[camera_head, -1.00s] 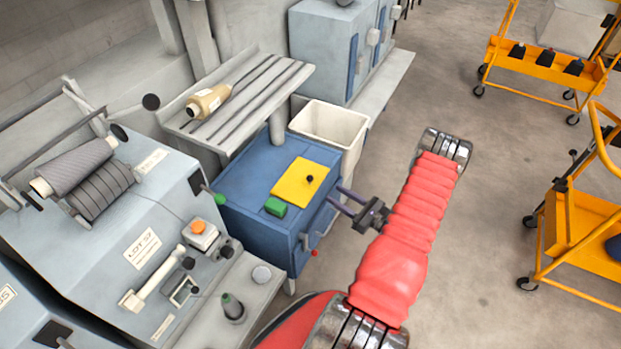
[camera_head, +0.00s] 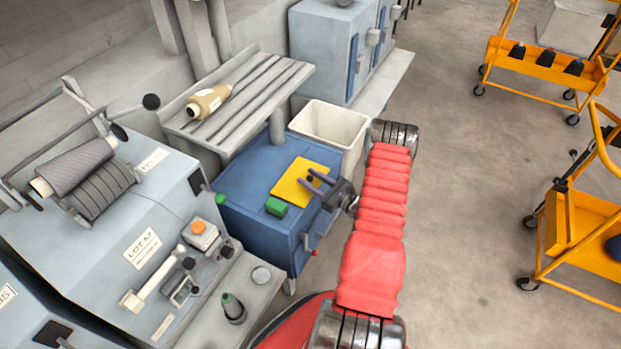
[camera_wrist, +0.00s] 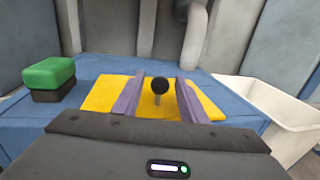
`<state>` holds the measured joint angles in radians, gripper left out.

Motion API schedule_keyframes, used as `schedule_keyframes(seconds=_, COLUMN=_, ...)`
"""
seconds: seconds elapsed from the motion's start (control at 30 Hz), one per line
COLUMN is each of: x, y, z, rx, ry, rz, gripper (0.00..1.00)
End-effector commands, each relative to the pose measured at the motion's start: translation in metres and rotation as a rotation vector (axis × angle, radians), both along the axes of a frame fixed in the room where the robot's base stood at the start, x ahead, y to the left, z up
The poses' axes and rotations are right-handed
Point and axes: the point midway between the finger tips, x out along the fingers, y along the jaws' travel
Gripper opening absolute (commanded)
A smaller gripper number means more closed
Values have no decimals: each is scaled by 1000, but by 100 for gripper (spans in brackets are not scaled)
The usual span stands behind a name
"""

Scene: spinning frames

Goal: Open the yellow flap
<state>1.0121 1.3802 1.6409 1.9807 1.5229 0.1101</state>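The yellow flap (camera_head: 290,186) lies flat on top of the blue cabinet (camera_head: 240,178). A black round knob (camera_wrist: 160,86) on a short stem stands on the flap. In the wrist view the yellow flap (camera_wrist: 103,95) spreads out to both sides of my gripper (camera_wrist: 159,92). The gripper's two purple fingers are apart, one on each side of the knob, with visible gaps. In the head view my gripper (camera_head: 314,183) reaches over the flap from the right. I cannot tell whether the fingertips touch the flap.
A green block (camera_head: 276,207) with a dark base sits on the cabinet beside the flap; it also shows in the wrist view (camera_wrist: 49,76). A white bin (camera_head: 331,130) stands behind the cabinet.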

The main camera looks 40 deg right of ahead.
Motion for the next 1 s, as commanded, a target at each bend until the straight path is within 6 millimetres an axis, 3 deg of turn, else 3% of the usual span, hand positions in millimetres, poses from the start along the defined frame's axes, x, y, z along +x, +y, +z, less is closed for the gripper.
schedule_keyframes(seconds=0.33, x=3, y=0, z=0, rx=0, ry=0, rz=-1, gripper=38)
schedule_keyframes(seconds=0.87, x=3, y=0, z=0, rx=0, ry=0, rz=-1, gripper=1)
schedule_keyframes(seconds=1.0, x=3, y=0, z=0, rx=0, ry=0, rz=-1, gripper=0)
